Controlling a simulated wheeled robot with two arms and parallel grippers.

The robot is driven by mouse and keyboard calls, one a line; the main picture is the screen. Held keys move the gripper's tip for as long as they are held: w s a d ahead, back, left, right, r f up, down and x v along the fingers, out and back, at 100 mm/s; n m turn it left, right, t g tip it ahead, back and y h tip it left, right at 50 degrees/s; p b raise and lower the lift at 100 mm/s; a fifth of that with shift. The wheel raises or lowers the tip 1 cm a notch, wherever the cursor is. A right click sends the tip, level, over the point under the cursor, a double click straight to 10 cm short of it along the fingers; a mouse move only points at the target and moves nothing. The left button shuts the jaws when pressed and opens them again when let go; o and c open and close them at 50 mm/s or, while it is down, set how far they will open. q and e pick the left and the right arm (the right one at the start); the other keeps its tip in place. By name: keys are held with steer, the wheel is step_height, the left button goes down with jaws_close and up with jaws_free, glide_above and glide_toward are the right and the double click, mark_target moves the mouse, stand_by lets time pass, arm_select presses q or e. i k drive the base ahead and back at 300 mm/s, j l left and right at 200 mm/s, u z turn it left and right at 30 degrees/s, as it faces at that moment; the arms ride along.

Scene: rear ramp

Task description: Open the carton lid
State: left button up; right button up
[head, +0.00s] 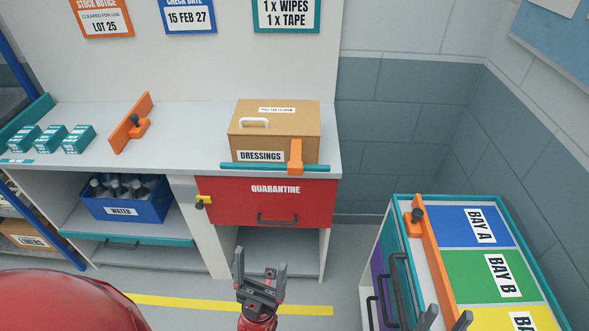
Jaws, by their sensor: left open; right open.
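The brown carton (278,135) labelled DRESSINGS stands on the right part of the grey counter. Its lid (290,121) looks closed and has a white handle (254,122) at the left and a small label at the back. An orange piece (295,156) stands at the carton's front right, by a teal strip along the counter edge. My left gripper (261,262) is open and empty, low in front of the counter, well apart from the carton. My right gripper (449,313) shows only its fingertips at the bottom edge, open, in front of the bay cabinet.
A red QUARANTINE drawer (267,202) is below the carton. Left on the counter (188,142) are an orange bracket (131,124) and several teal boxes (50,139). A blue WATER crate (126,204) sits below. A cabinet with bay panels (480,276) and an orange bar stands right.

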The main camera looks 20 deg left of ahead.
mark_target(276, 111)
steer(key=i+j, duration=0.35)
steer(key=j, duration=0.15)
steer(key=i+j, duration=0.4)
steer(key=j, duration=0.1)
